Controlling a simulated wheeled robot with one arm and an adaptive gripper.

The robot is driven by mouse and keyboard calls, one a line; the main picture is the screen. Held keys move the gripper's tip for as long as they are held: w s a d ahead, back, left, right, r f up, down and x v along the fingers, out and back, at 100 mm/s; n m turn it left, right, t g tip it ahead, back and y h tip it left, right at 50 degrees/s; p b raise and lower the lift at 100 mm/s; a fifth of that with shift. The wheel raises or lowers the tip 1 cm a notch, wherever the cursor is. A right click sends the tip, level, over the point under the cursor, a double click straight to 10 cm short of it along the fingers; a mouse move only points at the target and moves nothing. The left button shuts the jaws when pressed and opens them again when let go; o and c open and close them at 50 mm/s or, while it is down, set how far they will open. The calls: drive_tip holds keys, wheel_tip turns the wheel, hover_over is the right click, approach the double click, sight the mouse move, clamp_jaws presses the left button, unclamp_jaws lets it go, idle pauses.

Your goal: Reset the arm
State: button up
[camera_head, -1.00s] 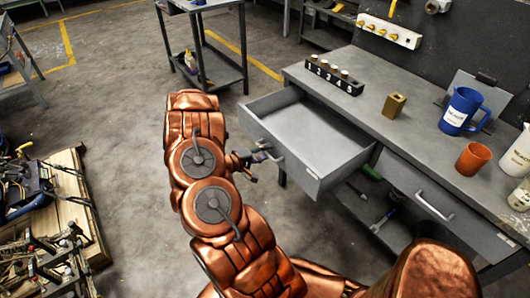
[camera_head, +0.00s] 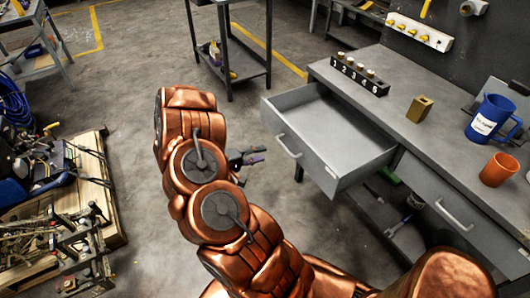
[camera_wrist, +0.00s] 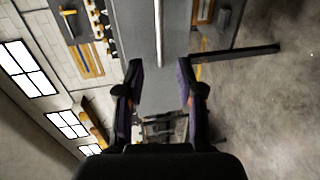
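My copper-coloured arm is folded in the lower middle of the head view. My gripper (camera_head: 248,157) shows small beyond the arm's joints, over the floor and left of the pulled-out drawer. In the wrist view my gripper (camera_wrist: 159,72) has its two dark fingers apart with nothing between them. It touches nothing that I can see. The open grey drawer (camera_head: 330,135) looks empty, and its handle (camera_head: 288,147) is a short way right of my gripper.
The grey workbench (camera_head: 440,135) carries a numbered block (camera_head: 358,76), a brass block (camera_head: 419,109), a blue mug (camera_head: 491,118) and an orange cup (camera_head: 498,170). A pallet (camera_head: 100,190) with tools stands at left. A dark cart (camera_head: 235,68) stands behind. Floor between is clear.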

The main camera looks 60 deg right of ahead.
drive_tip(key=shift+w+a, duration=0.15)
drive_tip(key=shift+a, duration=0.15)
idle(0.5)
